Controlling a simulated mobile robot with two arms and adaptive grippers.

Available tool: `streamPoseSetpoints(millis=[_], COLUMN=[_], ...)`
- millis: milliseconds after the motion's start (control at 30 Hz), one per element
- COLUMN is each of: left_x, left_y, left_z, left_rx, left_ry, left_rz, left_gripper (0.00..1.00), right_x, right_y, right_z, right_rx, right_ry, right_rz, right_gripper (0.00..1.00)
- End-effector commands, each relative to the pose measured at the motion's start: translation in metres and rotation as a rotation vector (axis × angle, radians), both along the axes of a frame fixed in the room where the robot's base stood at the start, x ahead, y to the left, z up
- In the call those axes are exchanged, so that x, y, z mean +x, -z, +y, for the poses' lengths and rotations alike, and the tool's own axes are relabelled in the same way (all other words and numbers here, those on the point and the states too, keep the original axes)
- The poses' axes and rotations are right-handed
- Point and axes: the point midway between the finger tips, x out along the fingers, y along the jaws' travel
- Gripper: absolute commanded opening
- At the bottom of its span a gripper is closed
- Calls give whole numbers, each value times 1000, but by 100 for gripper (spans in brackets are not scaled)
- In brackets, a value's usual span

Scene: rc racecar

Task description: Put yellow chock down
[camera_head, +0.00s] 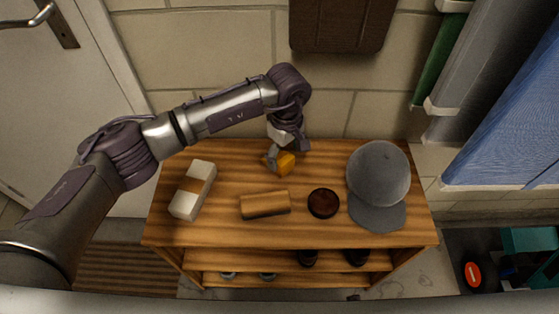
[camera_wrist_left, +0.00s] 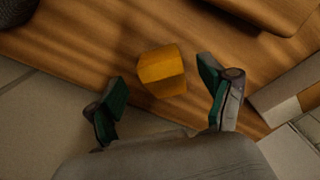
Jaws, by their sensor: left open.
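The yellow chock (camera_head: 286,163) is a small block on the wooden shelf top, near its back edge by the wall. It also shows in the left wrist view (camera_wrist_left: 162,71), resting on the wood. My left gripper (camera_head: 276,156) reaches down to it from behind. In the left wrist view my left gripper (camera_wrist_left: 160,96) is open, with one green-padded finger on each side of the chock and gaps between pads and chock. My right gripper is in neither view.
A white and tan box (camera_head: 193,190) lies left, a tan block (camera_head: 265,204) and a dark round tin (camera_head: 323,203) lie in front. A grey cap (camera_head: 378,180) sits right. Lower shelves hold several small items. Some bare wood shows between these things.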

Motion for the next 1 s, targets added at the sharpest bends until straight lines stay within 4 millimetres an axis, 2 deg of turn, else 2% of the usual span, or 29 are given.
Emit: streamPoseSetpoints(millis=[100,200,467,567,900,933,1000], left_x=[-3,-2,-2,-2,-2,-2,-2], left_y=[19,28,32,31,31,31,31], left_z=[-1,-1,-1,-1,-1,-1,-1], left_rx=[-1,-1,-1,-1,-2,-2,-2], left_ry=[-2,-1,0,0,-1,-1,-1], left_rz=[3,1,0,0,-1,-1,-1], left_gripper=[81,81,81,68,11,7,7], right_x=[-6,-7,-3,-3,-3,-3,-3], right_y=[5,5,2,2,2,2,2], right_z=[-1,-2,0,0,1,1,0], right_rx=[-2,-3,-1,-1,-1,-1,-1], right_ry=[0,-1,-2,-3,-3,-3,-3], right_rz=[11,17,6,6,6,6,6], right_gripper=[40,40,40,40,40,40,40])
